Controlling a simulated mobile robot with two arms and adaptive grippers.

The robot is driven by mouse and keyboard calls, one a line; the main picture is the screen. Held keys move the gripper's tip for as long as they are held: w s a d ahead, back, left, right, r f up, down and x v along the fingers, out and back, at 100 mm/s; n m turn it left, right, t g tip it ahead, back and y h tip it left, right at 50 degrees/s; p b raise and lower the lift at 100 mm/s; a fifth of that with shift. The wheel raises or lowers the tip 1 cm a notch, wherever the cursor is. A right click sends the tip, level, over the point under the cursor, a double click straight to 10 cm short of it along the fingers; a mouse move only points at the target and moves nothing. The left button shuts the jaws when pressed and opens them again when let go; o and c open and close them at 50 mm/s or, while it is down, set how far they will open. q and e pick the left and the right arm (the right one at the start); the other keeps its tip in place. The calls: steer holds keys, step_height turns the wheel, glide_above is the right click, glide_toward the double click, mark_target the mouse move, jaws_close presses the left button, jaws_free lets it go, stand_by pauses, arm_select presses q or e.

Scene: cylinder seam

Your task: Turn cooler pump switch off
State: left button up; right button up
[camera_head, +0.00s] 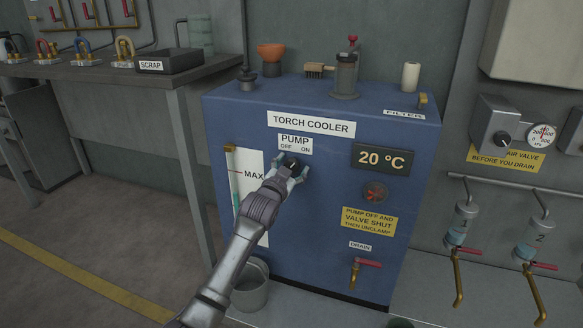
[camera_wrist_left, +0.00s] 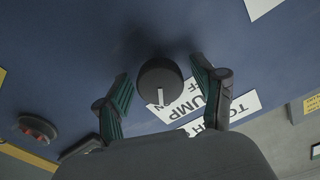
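The blue torch cooler (camera_head: 330,240) stands in the middle of the head view. Its PUMP label (camera_head: 295,144) reads OFF on the left and ON on the right. The dark round pump switch (camera_head: 291,163) sits below that label, partly covered by my left gripper (camera_head: 291,173). In the left wrist view the switch (camera_wrist_left: 160,78) lies between the two green-padded fingers of my left gripper (camera_wrist_left: 160,70), with gaps on both sides. Its white mark points toward the label, near the label's ON end. My right gripper is not in view.
A red round lamp (camera_head: 375,192) and a 20 °C display (camera_head: 381,159) are right of the switch. A drain valve with a red handle (camera_head: 367,264) is lower down. A bucket (camera_head: 250,288) stands below my left arm. A workbench (camera_head: 100,72) is at the left.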

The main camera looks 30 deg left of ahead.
arm_select(q)
steer(key=c, duration=1)
